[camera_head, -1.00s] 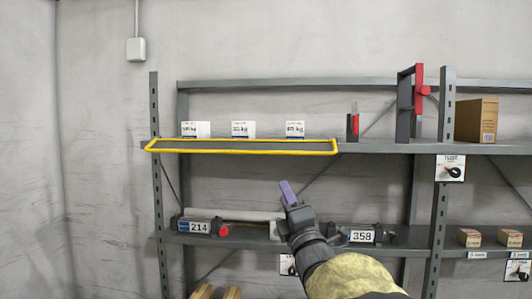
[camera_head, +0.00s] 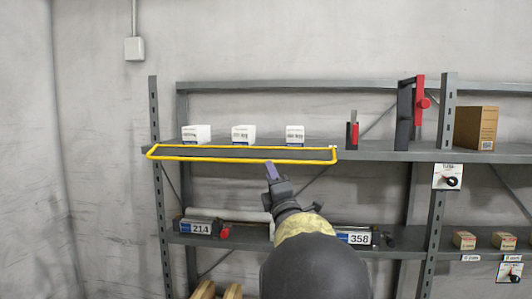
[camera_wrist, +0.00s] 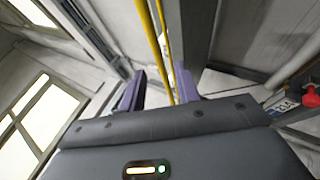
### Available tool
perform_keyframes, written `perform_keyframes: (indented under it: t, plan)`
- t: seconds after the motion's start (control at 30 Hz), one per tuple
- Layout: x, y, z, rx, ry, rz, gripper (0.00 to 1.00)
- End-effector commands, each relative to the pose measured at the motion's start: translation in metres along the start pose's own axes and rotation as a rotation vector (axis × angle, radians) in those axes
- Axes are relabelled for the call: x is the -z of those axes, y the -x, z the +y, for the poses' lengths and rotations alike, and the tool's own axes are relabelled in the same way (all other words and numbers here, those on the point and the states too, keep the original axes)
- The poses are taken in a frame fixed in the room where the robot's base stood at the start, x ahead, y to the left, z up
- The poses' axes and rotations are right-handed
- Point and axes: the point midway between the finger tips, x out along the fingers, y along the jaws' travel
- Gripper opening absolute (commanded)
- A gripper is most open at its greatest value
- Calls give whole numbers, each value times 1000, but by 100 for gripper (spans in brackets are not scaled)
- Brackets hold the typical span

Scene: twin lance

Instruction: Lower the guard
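The guard (camera_head: 215,160) is a long yellow bar frame along the front of the upper shelf at left. Its yellow bars (camera_wrist: 158,45) also run down the middle of the wrist view. My gripper (camera_head: 270,168) is just below the guard's front bar, right of its middle. In the wrist view its two purple fingers (camera_wrist: 158,92) stand apart, with the yellow bars passing between them in the picture. I cannot tell whether the fingers touch the bar.
Three white boxes (camera_head: 243,134) stand on the shelf behind the guard. A grey bracket with a red part (camera_head: 420,103) and a cardboard box (camera_head: 476,128) are to the right. Units labelled 214 (camera_head: 197,227) and 358 (camera_head: 358,238) lie on the lower shelf.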

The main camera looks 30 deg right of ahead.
Motion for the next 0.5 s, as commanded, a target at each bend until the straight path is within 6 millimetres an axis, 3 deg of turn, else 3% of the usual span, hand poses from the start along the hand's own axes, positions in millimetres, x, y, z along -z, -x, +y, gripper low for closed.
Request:
perform_keyframes:
  t: [0.2, 0.5]
  plan:
    - [-1, -36, 3, 1, 1, -1, 32]
    - [0, -57, 0, 1, 0, 0, 32]
